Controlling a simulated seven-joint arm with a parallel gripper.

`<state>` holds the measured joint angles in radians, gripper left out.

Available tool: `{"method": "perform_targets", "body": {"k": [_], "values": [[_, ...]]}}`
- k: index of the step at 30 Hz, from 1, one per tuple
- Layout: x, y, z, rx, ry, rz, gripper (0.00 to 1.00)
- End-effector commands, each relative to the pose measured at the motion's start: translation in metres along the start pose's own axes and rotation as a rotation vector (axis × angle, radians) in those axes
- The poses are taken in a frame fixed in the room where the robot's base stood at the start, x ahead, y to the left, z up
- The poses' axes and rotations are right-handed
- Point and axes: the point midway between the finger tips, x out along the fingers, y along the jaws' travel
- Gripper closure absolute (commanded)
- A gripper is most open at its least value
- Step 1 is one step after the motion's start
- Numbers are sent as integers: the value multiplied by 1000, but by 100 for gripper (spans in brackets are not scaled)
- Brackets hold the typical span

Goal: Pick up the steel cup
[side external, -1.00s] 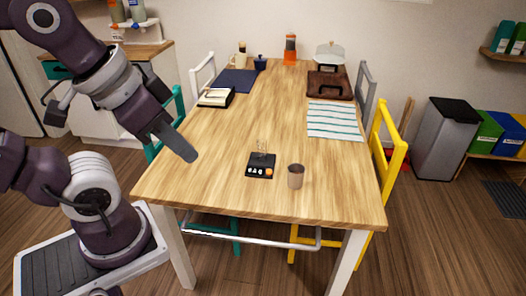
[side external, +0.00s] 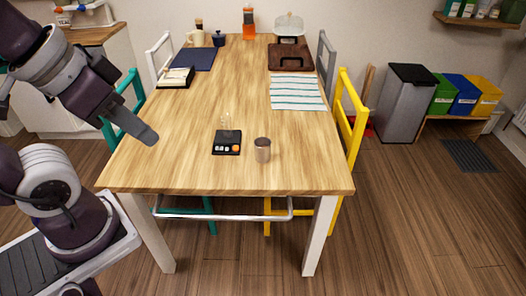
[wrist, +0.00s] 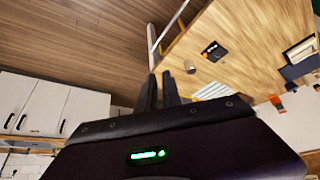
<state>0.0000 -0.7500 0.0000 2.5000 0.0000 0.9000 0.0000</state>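The steel cup (side external: 262,150) stands upright on the wooden table near its front edge, just right of a small black scale (side external: 226,143). In the wrist view the cup (wrist: 190,67) looks small and far off, beyond my fingers. My gripper (side external: 150,137) hangs in the air by the table's left side, clear of the cup. In the wrist view my gripper (wrist: 160,78) shows two dark fingers with a narrow empty gap between them. The side view shows only one finger edge clearly.
Chairs flank the table (side external: 190,160). The wood left of the scale is bare.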

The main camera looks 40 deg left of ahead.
Motion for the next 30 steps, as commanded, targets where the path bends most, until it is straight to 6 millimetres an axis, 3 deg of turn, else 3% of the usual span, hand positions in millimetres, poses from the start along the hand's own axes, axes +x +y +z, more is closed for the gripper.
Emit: {"method": "perform_targets", "body": {"k": [1,9,19,20,23,26,30], "values": [[0,0,0,0,0,0,78],[0,0,0,0,0,0,26],[3,0,-7,-6,5,2,26],[7,1,-15,-12,9,5,26],[34,2,-64,-54,51,17,26],[83,-2,-128,-125,123,20,26],[175,-19,-196,-228,239,-14,26]]}}
